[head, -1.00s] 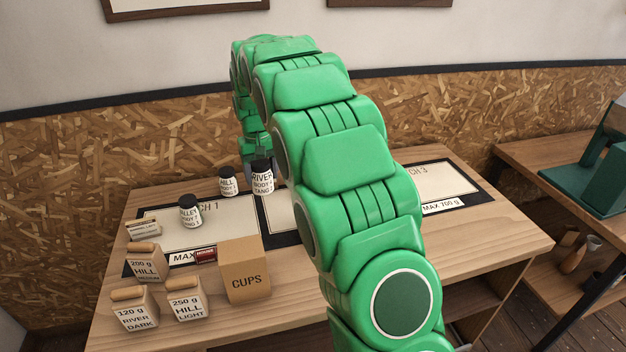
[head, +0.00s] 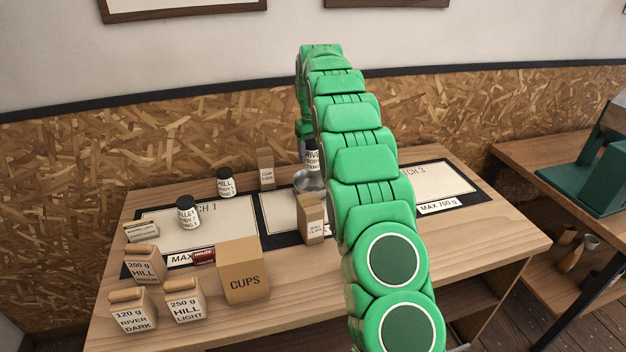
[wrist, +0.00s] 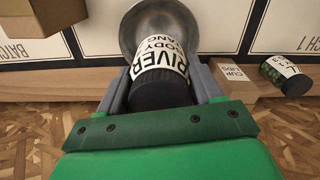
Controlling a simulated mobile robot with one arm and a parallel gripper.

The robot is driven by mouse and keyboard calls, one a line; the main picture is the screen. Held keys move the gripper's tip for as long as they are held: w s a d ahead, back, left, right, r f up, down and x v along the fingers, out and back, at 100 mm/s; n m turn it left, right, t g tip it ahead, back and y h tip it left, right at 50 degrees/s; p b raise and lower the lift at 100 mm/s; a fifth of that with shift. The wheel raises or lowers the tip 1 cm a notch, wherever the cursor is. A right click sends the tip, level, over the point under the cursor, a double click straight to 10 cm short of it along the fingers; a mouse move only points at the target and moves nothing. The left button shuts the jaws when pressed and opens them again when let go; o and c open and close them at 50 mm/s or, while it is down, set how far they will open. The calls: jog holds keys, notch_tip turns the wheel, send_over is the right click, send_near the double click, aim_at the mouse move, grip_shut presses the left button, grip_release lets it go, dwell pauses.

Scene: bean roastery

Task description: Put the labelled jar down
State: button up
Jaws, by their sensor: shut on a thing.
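The RIVER jar (head: 312,158), white-labelled with a black lid, shows in the head view partly hidden by my arm. In the wrist view the RIVER jar (wrist: 160,48) sits between the two grey fingers of my gripper (wrist: 162,82), which is shut on it. A round metal bowl (head: 308,181) stands on the middle mat (head: 281,212). In the wrist view the bowl (wrist: 213,22) lies behind the jar; the gap between jar and bowl cannot be told.
A cup lids box (head: 266,170) stands behind the bowl's left and a bag clips box (head: 311,222) in front. The CUPS box (head: 243,275) and several labelled bags (head: 143,265) fill the front left. The BATCH 3 mat (head: 440,180) looks clear where visible.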

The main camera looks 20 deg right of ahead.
jog(key=shift+d+f, duration=0.1)
jog(key=shift+f, duration=4.9)
jog(key=shift+f, duration=0.1)
jog(key=o, duration=1.2)
notch_tip(320, 180, up, 11)
jog(key=shift+f, duration=0.1)
jog(key=shift+r, duration=0.75)
